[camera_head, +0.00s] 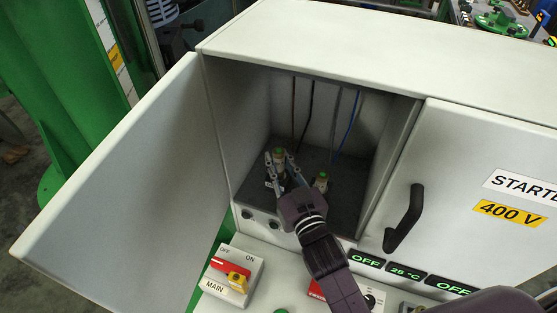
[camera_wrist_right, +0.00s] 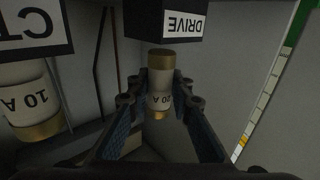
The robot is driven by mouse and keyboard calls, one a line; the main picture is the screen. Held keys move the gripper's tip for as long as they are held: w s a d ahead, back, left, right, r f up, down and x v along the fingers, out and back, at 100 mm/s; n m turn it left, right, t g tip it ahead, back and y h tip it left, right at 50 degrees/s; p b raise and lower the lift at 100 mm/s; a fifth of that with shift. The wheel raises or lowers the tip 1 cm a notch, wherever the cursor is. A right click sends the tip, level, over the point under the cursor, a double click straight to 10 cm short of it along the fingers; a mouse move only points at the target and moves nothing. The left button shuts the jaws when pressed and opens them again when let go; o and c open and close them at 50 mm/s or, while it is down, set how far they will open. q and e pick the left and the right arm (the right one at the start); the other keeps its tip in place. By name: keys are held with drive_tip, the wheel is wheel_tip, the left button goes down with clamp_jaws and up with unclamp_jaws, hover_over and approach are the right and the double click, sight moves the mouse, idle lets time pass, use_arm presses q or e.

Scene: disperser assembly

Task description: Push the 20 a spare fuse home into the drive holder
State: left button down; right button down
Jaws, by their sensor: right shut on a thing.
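My right gripper (camera_head: 280,165) reaches into the open cabinet and is shut on a pale fuse with brass end caps. In the right wrist view the fuse (camera_wrist_right: 160,80) stands between the blue-padded fingers (camera_wrist_right: 160,105); its rating label is partly hidden and hard to read. Its far cap meets the edge of the black drive holder (camera_wrist_right: 155,24), labelled DRIVE. I cannot tell how deep the cap sits. In the head view the gripper mostly covers the fuse and holder. My left gripper is not in view.
Another fuse (camera_wrist_right: 30,100), marked 10 A, sits at a second black holder (camera_wrist_right: 30,25) on the left. The open cabinet door (camera_head: 120,165) stands left and a closed door (camera_head: 470,200) right. Wires (camera_head: 350,115) hang behind. A red-handled main switch (camera_head: 232,270) is below.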

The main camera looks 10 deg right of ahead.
sight(279, 171)
drive_tip(key=shift+f+b, duration=1.2)
drive_tip(key=shift+f, duration=0.65)
drive_tip(key=c, duration=1.7)
unclamp_jaws()
drive_tip(key=shift+o, duration=0.2)
drive_tip(key=s+d, duration=0.1)
drive_tip(key=s, duration=1.1)
drive_tip(key=shift+d, duration=0.25)
